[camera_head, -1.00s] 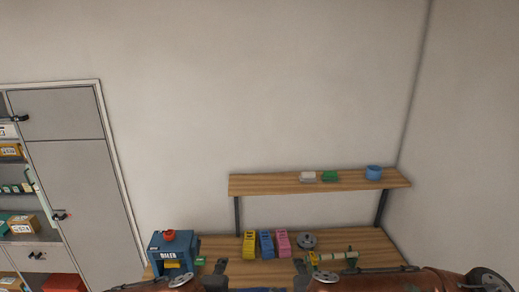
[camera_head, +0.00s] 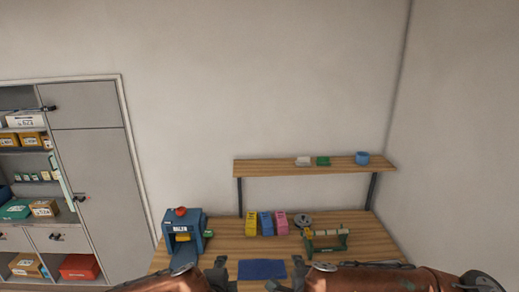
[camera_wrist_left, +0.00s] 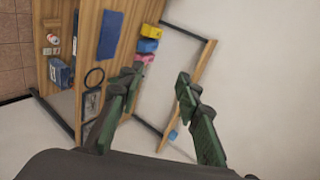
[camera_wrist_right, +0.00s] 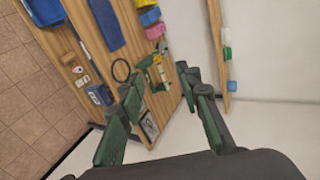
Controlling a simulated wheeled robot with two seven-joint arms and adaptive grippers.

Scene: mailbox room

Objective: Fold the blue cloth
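The blue cloth (camera_head: 262,270) lies flat on the wooden table, at the bottom of the head view. It also lies flat in the left wrist view (camera_wrist_left: 109,35) and, partly cut off at the top, in the right wrist view (camera_wrist_right: 100,25). My left gripper (camera_head: 219,266) shows left of the cloth in the head view. Its fingers are apart and empty in the left wrist view (camera_wrist_left: 157,80). My right gripper (camera_head: 297,267) shows right of the cloth. Its fingers are also apart and empty in the right wrist view (camera_wrist_right: 162,88). Both appear above the table, clear of the cloth.
A blue machine (camera_head: 184,232) stands at the table's left. Yellow (camera_head: 252,223), blue (camera_head: 265,223) and pink (camera_head: 281,223) containers stand farther back. A wooden shelf (camera_head: 270,167) hangs above. A black ring (camera_wrist_left: 93,78) lies on the table.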

